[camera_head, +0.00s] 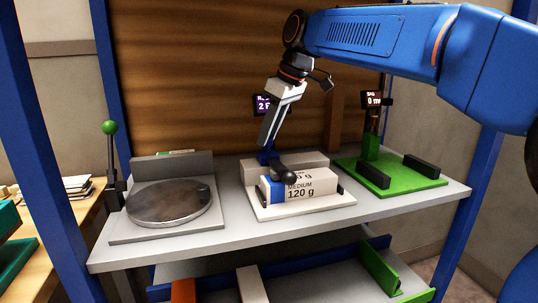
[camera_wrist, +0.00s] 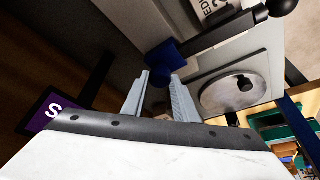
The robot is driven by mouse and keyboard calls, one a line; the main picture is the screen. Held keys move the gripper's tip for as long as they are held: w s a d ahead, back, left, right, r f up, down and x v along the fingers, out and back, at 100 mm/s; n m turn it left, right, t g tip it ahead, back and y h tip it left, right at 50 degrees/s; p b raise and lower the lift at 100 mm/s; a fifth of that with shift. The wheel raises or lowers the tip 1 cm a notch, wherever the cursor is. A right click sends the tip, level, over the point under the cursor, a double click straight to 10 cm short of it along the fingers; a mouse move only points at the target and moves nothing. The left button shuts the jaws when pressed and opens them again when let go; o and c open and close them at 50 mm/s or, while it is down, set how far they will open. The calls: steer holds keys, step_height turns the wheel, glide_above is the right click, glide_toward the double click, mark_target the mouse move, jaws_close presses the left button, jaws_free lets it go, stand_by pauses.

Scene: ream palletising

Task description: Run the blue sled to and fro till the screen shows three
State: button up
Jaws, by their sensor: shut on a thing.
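The blue sled (camera_head: 267,158) is at the back left of the ream station, with a dark bar and black ball knob (camera_head: 288,174) close by. My gripper (camera_head: 268,145) reaches down from above and is shut on the sled. In the wrist view the sled (camera_wrist: 163,60) lies at the fingertips (camera_wrist: 160,76), beside the dark bar. A ream (camera_head: 305,190) marked MEDIUM 120 g lies on the white plate (camera_head: 340,203). The purple screen (camera_head: 261,104) behind my gripper shows a 2; the rest of its text is partly hidden.
A round dark plate (camera_head: 168,203) on a grey base stands left, with a green-knobbed lever (camera_head: 110,128) beside it. A green stand (camera_head: 400,184) with black blocks stands right; its small screen (camera_head: 372,99) reads 0. The front shelf strip is clear.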

steer(key=shift+a, duration=0.25)
steer(key=shift+d, duration=0.2)
steer(key=shift+w+d, duration=0.5)
steer(key=shift+d, duration=1.15)
steer(key=shift+w+d, duration=0.45)
steer(key=shift+d, duration=1.25)
steer(key=shift+w+d, duration=0.5)
steer(key=shift+d, duration=1.15)
steer(key=shift+s+a, duration=0.5)
steer(key=shift+a, duration=1.25)
steer(key=shift+s+a, duration=0.45)
steer(key=shift+a, duration=1.25)
steer(key=shift+s+a, duration=0.5)
steer(key=shift+a, duration=1.25)
steer(key=o, duration=1.3)
steer(key=shift+d, duration=0.1)
